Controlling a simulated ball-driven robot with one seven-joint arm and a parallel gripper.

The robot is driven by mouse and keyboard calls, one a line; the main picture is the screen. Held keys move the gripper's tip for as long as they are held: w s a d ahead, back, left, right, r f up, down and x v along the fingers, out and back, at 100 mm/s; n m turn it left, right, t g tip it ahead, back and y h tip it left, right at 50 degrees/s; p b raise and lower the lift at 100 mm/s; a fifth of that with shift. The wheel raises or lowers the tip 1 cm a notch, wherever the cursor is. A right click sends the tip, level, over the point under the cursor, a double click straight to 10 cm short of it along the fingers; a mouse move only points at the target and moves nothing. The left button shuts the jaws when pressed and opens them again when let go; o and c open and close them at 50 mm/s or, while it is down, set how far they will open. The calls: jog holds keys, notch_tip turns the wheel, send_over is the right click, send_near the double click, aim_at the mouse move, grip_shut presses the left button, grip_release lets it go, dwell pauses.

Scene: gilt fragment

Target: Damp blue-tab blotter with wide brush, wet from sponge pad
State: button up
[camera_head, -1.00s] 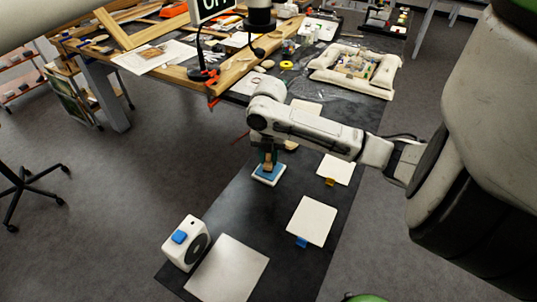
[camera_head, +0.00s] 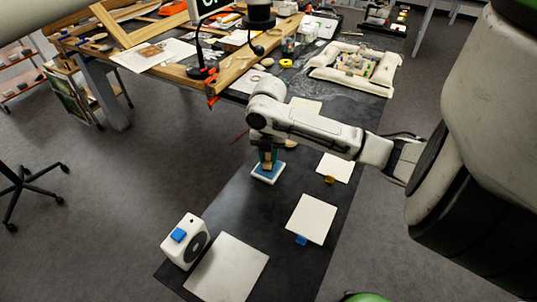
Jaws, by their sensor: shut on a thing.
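My gripper (camera_head: 267,156) is shut on the wide brush (camera_head: 268,166), which points down at the blue sponge pad (camera_head: 266,175) in its white tray. The brush end appears to meet the pad, though contact is hard to tell at this size. The blue-tab blotter (camera_head: 312,217) is a pale square lying flat on the dark bench, nearer than the pad and to its right. Its blue tab (camera_head: 301,240) sticks out at its near edge. My arm hides part of the bench behind the gripper.
An orange-tab blotter (camera_head: 337,167) lies right of the pad. A larger bare pale plate (camera_head: 228,268) lies at the near end, beside a white box (camera_head: 185,241) with a blue top piece and dark disc. The bench between pad and plate is clear.

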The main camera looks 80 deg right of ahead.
jog(key=shift+f+b, duration=0.35)
jog(key=shift+f, duration=0.15)
dwell(1.2)
jog(key=shift+r, duration=0.1)
jog(key=shift+r+p, duration=2.65)
jog(key=shift+r, duration=0.8)
